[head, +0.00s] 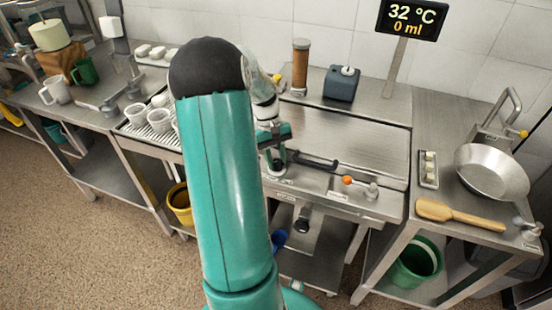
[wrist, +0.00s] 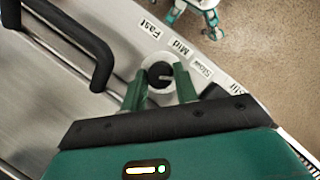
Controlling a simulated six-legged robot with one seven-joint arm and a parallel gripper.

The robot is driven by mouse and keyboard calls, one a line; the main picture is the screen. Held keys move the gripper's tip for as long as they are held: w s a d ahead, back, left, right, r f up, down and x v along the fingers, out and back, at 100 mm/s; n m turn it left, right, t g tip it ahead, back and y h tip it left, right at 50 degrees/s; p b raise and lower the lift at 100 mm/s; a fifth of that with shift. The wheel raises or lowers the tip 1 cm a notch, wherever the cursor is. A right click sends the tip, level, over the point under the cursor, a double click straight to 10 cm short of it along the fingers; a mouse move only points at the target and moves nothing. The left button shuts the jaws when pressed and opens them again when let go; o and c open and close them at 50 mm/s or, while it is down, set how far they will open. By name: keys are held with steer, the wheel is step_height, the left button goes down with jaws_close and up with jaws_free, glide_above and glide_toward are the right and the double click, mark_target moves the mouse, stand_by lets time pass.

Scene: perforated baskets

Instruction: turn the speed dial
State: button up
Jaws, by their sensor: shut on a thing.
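The speed dial (wrist: 158,70) is a round black knob with a light mark, on a pale round base. In the head view my gripper (head: 273,150) is low at the front panel of the steel griddle (head: 345,150), and the dial is mostly hidden there.
A black bar handle (head: 316,163) lies right beside my gripper; it also shows in the wrist view (wrist: 85,35). An orange-knobbed lever (head: 348,181) is farther right on the panel. A display (head: 411,17) reads 32 °C and 0 ml. The griddle surface is clear.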

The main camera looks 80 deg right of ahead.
steer(key=shift+m, duration=0.4)
steer(key=o, duration=1)
steer(key=shift+c, duration=0.2)
steer(key=v, duration=1.4)
steer(key=shift+s, duration=0.2)
